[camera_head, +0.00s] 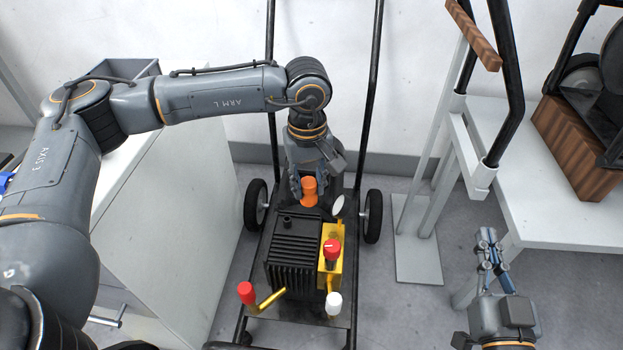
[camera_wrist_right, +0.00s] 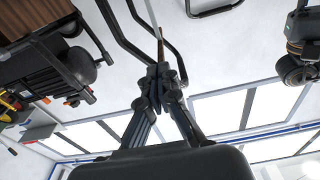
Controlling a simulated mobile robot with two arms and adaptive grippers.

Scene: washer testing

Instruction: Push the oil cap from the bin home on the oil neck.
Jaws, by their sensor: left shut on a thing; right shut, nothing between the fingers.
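An orange piece (camera_head: 309,192), which looks like the oil cap, is between the fingers of my left gripper (camera_head: 305,182). That gripper is shut on it and points down over the back of the wheeled washer (camera_head: 293,262). The cap's lower end is just behind the black finned block; I cannot tell whether it touches a neck. A short black stub (camera_head: 287,222) stands on the block, but I cannot tell for sure which part is the oil neck. My right gripper (camera_head: 489,252) is shut and empty, off to the right; it also shows in the right wrist view (camera_wrist_right: 160,78).
A yellow pump body (camera_head: 330,262) with a red knob (camera_head: 332,250) stands beside the block. A red-topped yellow tube (camera_head: 265,302) and a white cap (camera_head: 334,303) are in front. A grey bin (camera_head: 140,68) is on the left cabinet. A workbench (camera_head: 560,220) stands right.

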